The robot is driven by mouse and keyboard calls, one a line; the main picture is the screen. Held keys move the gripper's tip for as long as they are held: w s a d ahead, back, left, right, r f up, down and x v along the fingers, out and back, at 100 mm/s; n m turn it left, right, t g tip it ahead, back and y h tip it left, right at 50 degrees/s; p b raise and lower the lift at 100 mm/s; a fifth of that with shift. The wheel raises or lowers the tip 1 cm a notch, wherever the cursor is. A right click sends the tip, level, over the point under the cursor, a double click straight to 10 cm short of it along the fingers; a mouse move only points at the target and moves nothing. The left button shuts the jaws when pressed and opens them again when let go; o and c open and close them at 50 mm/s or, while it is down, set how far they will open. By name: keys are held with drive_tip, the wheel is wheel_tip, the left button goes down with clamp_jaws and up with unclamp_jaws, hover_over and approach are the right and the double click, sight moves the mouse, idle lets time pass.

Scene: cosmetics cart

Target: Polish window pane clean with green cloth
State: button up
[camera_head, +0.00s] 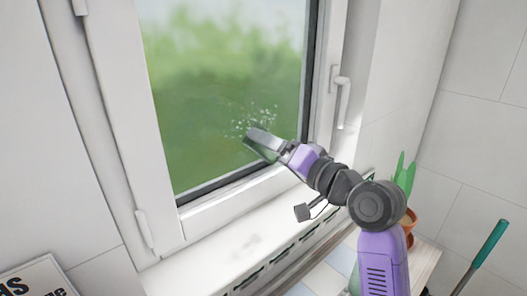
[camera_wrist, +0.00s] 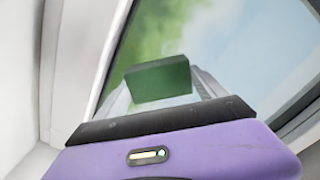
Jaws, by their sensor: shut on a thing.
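The window pane (camera_head: 215,85) fills the upper middle of the head view, in a white frame. Whitish specks (camera_head: 262,113) show on its lower right part. My gripper (camera_head: 262,144) reaches to the pane just below these specks. In the wrist view my gripper (camera_wrist: 163,98) is shut on the green cloth (camera_wrist: 158,80), which looks like a folded block. In the head view the cloth (camera_head: 258,152) is a thin green edge, mostly hidden by the fingers. It is at or close to the glass; I cannot tell if it touches.
A white window handle (camera_head: 342,97) sticks out right of the pane. The white sill (camera_head: 235,240) below is largely bare. A potted green plant (camera_head: 405,175) stands right of my arm. A teal-handled stick (camera_head: 490,243) leans at the lower right. A lettered sign (camera_head: 38,278) is at lower left.

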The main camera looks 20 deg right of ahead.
sight(260, 152)
drive_tip(key=shift+w+d, duration=0.1)
drive_tip(key=shift+w, duration=0.05)
drive_tip(key=shift+s+a+r+p, duration=0.1)
drive_tip(key=shift+s+a+p, duration=0.1)
drive_tip(key=shift+a+p, duration=0.45)
drive_tip(key=shift+s+a+p, duration=0.2)
drive_tip(key=shift+a, duration=0.8)
drive_tip(key=shift+s+a, duration=0.1)
drive_tip(key=shift+a, duration=0.4)
drive_tip(key=p+v, duration=0.1)
drive_tip(key=v, duration=0.5)
drive_tip(key=shift+d, duration=0.2)
